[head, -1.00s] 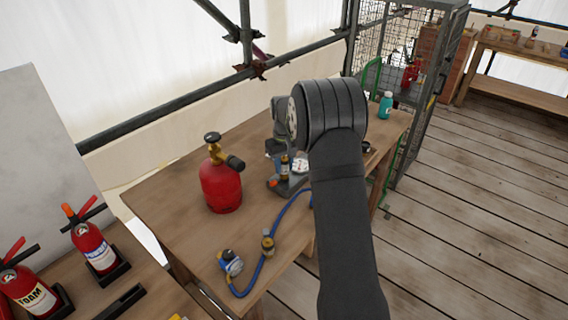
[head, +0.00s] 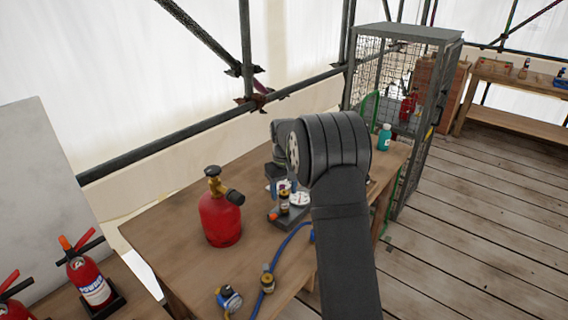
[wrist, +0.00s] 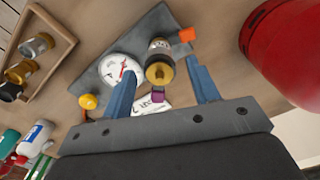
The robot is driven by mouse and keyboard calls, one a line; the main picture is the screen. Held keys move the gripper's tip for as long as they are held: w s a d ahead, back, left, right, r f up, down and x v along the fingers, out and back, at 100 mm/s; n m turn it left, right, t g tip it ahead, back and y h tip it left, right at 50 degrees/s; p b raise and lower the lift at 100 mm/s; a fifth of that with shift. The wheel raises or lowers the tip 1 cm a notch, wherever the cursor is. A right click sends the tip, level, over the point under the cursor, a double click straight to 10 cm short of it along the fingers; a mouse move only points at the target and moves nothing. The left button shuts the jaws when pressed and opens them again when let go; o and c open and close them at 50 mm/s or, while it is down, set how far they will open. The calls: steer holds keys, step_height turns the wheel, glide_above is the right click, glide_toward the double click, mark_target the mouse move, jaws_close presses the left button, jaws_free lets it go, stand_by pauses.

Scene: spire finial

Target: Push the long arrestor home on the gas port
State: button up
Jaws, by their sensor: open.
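A brass-and-black cylindrical fitting, which looks like the long arrestor (wrist: 160,64), stands on a grey plate (wrist: 118,58) with a white dial gauge (wrist: 120,70). In the head view the fitting (head: 284,200) is small, beside the gauge (head: 300,199). My gripper (wrist: 161,70) is open, with its blue fingers on either side of the fitting. I cannot tell whether they touch it. The joint between the fitting and the gas port is hidden, so I cannot see how deep it sits. An orange part (wrist: 187,35) sticks out beside it.
A red gas cylinder (head: 220,218) stands left of the plate. A blue hose (head: 284,246) with brass fittings lies on the bench front. A wooden tray (wrist: 62,28) with several metal fittings and a teal bottle (head: 385,137) are nearby. Bare bench lies around the cylinder.

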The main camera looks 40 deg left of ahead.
mark_target(284, 196)
step_height(284, 196, up, 13)
steer(key=shift+r, duration=0.2)
stand_by(0.3)
step_height(284, 196, down, 17)
steer(key=shift+r, duration=0.1)
stand_by(0.5)
step_height(284, 196, up, 6)
steer(key=shift+r, duration=0.2)
stand_by(2.3)
stand_by(0.4)
